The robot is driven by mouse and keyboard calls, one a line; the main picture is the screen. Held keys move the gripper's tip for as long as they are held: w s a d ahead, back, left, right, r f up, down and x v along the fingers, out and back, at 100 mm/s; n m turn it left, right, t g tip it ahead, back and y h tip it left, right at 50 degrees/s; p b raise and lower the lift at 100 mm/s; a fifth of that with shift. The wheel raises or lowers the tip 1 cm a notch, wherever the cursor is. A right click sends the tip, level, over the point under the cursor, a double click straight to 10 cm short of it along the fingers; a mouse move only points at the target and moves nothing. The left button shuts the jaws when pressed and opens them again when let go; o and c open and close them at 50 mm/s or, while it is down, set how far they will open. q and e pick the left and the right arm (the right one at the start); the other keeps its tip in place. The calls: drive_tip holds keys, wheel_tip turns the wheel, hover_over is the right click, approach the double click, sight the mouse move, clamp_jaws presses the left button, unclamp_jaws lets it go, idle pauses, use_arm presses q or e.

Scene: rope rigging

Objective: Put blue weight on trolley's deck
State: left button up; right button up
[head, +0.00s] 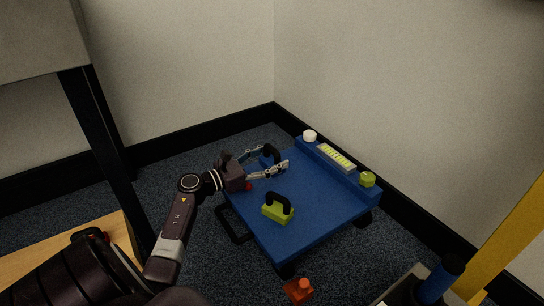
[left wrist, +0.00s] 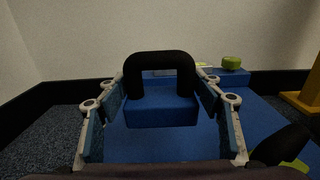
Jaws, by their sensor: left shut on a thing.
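The blue weight (head: 266,161), a blue block with a black arched handle, is at the far left part of the trolley's blue deck (head: 312,205). In the left wrist view the blue weight (left wrist: 160,110) stands upright between the two fingers, handle up. My left gripper (head: 272,164) is shut on it. The weight is over or on the deck; I cannot tell whether its underside touches. A yellow-green weight (head: 277,213) with a black handle sits on the deck nearer to me. My right gripper is not in view.
The trolley's raised back ledge carries a white knob (head: 310,136), a lit-looking panel (head: 337,157) and a green knob (head: 367,179). An orange object (head: 298,290) lies on the carpet in front. A yellow post (head: 508,237) stands at right. The deck's right half is clear.

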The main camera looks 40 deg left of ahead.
sight(265, 169)
use_arm(q)
drive_tip(key=shift+f+b, duration=1.5)
drive_tip(key=shift+f, duration=0.45)
drive_tip(key=shift+r, duration=0.1)
drive_tip(key=shift+f, duration=0.65)
drive_tip(key=o, duration=2.1)
drive_tip(key=shift+f, duration=0.15)
